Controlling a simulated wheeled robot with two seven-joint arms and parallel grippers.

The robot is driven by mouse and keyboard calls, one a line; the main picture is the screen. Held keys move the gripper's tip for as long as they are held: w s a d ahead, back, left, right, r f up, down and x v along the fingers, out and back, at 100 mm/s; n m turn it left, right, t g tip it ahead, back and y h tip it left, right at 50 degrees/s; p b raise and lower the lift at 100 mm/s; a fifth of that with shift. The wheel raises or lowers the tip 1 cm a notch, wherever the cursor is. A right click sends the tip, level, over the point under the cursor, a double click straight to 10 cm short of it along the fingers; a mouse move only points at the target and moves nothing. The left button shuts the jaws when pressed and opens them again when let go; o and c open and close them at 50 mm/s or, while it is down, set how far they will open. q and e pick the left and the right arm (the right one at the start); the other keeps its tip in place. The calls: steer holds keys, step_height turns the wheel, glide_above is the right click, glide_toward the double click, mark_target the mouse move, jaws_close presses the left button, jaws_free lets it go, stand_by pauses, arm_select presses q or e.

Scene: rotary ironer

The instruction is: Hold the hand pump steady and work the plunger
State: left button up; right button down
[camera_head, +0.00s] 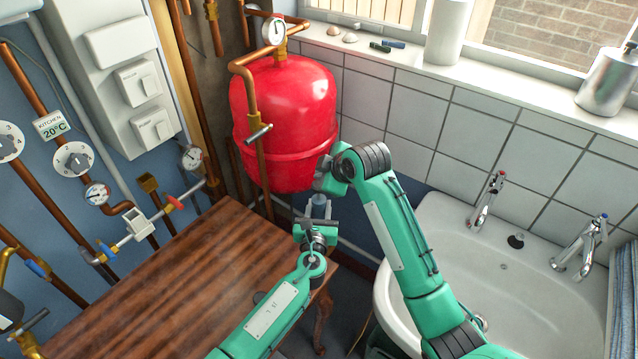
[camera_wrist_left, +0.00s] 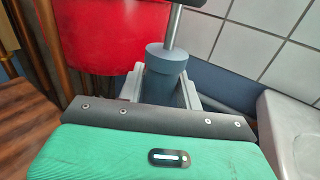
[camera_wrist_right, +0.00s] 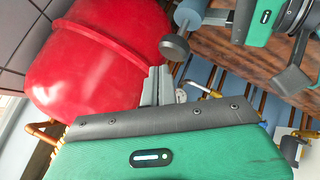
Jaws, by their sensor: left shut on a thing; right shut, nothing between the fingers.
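The hand pump is upright in my left gripper (camera_head: 316,222), which is shut on its blue-grey body (camera_wrist_left: 166,72). The pump also shows in the head view (camera_head: 318,203). A bare metal rod (camera_wrist_left: 174,27) stands out of the body's top, and a dark handle (camera_wrist_left: 208,5) sits at the rod's upper end. In the right wrist view the dark handle end (camera_wrist_right: 174,46) is just beyond the closed fingertips of my right gripper (camera_wrist_right: 156,84). My right gripper is shut and empty, close to the handle; whether it touches it I cannot tell. In the head view it is above the pump.
A red tank (camera_head: 290,120) stands right behind the grippers, close to my right one. A wooden table (camera_head: 160,270) lies at the left, with copper pipes and gauges along the wall. A white sink (camera_head: 450,240) with two taps is at the right.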

steer(key=shift+f, duration=0.15)
stand_by(0.4)
steer(key=shift+f, duration=0.3)
steer(key=shift+f, duration=1.7)
stand_by(1.3)
steer(key=shift+r, duration=2.15)
steer(key=shift+r, duration=2.5)
